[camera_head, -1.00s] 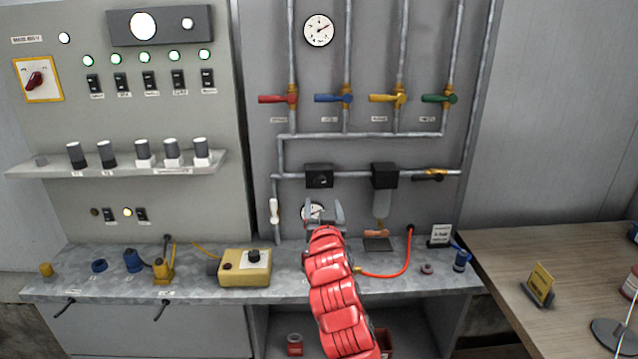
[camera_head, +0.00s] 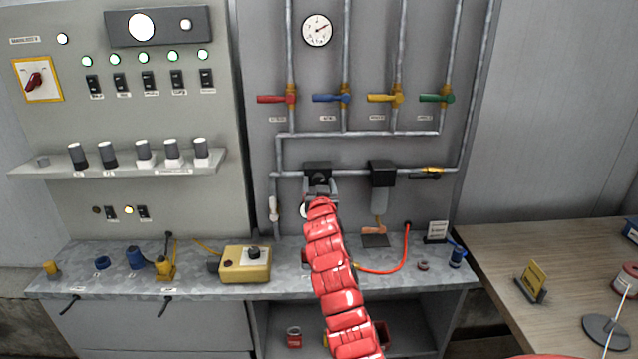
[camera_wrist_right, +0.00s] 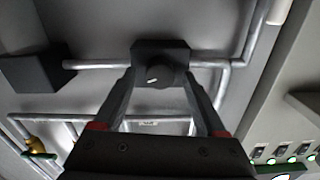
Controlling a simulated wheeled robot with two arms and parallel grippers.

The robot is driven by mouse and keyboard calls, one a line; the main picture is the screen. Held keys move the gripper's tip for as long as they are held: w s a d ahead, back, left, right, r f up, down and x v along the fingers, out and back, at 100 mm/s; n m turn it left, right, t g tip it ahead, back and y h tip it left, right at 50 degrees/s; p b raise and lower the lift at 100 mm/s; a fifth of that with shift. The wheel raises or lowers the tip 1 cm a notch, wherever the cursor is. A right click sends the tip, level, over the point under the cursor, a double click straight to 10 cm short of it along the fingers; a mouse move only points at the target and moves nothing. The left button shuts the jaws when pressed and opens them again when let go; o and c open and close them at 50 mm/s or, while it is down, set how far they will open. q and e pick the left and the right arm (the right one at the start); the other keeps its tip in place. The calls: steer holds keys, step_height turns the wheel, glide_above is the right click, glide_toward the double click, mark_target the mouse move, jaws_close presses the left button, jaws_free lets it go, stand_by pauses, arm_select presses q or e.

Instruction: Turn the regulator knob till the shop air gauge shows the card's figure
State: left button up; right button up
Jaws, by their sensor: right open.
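The black regulator (camera_head: 317,167) sits on the lower horizontal pipe of the grey panel. In the right wrist view its round dark knob (camera_wrist_right: 158,77), with a pale pointer mark, faces me. My right gripper (camera_head: 320,186) is open at the regulator. In the wrist view its fingers (camera_wrist_right: 160,84) lie on either side of the knob; I cannot tell whether they touch it. A small gauge (camera_head: 303,210) below the regulator is mostly hidden by my arm. Another round white gauge (camera_head: 317,31) is high on the panel. My left gripper is out of view.
A yellow card (camera_head: 536,277) stands on the wooden table. Several coloured valve handles line the pipes above. A black filter unit (camera_head: 382,173) is right of the regulator.

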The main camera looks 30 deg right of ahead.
jaws_close()
stand_by(0.4)
steer(key=shift+n, duration=0.3)
steer(key=n, duration=0.2)
steer(key=shift+n, duration=0.3)
steer(key=shift+a+r+n, duration=0.1)
steer(key=shift+n, duration=1.6)
jaws_free()
